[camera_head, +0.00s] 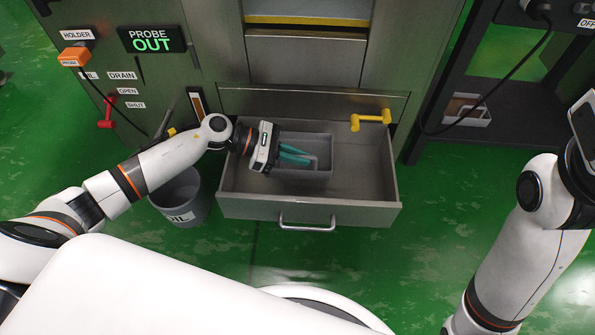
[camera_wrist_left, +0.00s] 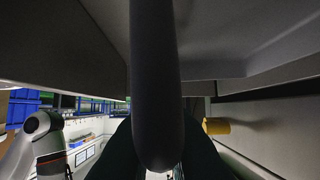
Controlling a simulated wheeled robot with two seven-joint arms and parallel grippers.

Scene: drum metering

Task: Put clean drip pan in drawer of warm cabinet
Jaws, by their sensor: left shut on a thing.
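The grey drip pan (camera_head: 305,175) is inside the open drawer (camera_head: 375,212) of the grey cabinet (camera_head: 395,45), toward the drawer's left and back. My left gripper (camera_head: 305,158) has its teal fingers over the pan and is shut on it, seemingly by a bar-like handle. A dark bar (camera_wrist_left: 155,85) fills the middle of the left wrist view, with grey walls beyond. I cannot tell whether the pan rests on the drawer floor. The right arm stands at the right edge; its fingers are out of the picture.
A yellow lever (camera_head: 370,119) sticks out at the drawer's back right. The drawer's front has a metal handle (camera_head: 306,227). A grey bucket (camera_head: 182,200) stands left of the drawer. A dark stand (camera_head: 470,115) is at right. The drawer's right half is empty.

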